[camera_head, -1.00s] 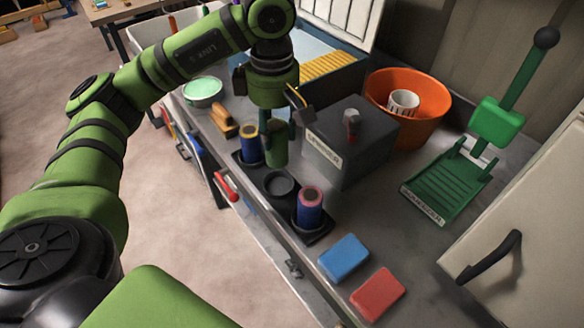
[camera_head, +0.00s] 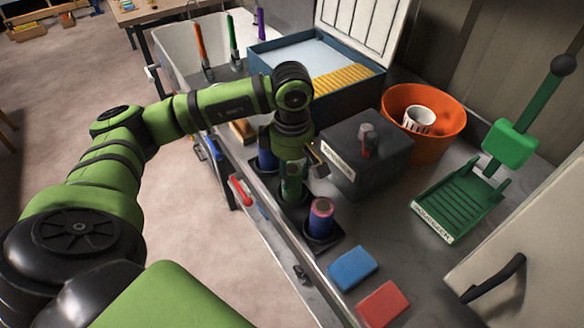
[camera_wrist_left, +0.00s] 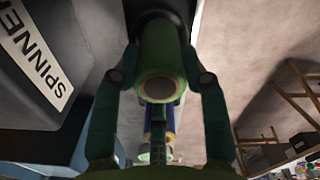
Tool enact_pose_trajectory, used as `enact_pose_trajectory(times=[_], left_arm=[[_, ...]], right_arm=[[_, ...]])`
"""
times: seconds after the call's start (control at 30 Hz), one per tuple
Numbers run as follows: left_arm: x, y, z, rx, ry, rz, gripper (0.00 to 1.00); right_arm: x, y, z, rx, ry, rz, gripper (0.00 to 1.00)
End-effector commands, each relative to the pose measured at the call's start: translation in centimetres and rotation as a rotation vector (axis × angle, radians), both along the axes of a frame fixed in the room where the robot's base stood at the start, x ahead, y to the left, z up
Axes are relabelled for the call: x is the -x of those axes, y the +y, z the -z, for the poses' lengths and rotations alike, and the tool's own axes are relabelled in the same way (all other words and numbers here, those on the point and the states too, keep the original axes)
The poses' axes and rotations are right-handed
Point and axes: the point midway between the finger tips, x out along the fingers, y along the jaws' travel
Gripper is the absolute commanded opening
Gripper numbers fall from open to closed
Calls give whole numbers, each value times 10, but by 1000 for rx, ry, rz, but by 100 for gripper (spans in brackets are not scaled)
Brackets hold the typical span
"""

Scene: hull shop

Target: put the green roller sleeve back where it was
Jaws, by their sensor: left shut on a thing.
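My left gripper (camera_head: 291,172) points down over the black rack (camera_head: 331,236) and is shut on the green roller sleeve (camera_head: 291,188). The sleeve is upright over the rack's middle cup, its lower end at the cup; I cannot tell how deep it sits. In the left wrist view the sleeve (camera_wrist_left: 160,55) is between both fingers, its far end at a dark round cup (camera_wrist_left: 158,18). A blue sleeve (camera_head: 266,158) stands behind it, partly hidden by my gripper. A purple-blue sleeve with a pink end (camera_head: 321,218) stands in the near cup. My right gripper is not in view.
The grey spinner box (camera_head: 368,160) stands close to the right of the gripper. An orange bucket (camera_head: 440,142) and green squeezer (camera_head: 458,200) are farther right. Blue (camera_head: 352,268) and red (camera_head: 383,304) blocks lie in front. The bench edge runs close left of the rack.

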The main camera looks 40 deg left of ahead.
Motion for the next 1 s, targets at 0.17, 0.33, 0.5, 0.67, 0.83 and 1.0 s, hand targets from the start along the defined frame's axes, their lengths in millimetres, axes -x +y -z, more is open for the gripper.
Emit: enact_pose_trajectory(times=[0.17,0.33,0.5,0.67,0.83,1.0], left_arm=[[0,0,3,0,0,0,14],[0,0,2,0,0,0,68],[0,0,2,0,1,0,68],[0,0,0,0,0,0,68],[-2,0,-16,1,-6,-1,68],[-2,-1,-54,1,-9,1,68]], right_arm=[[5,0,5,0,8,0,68],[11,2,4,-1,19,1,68],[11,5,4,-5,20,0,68],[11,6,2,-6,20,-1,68],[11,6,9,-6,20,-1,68],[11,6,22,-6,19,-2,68]])
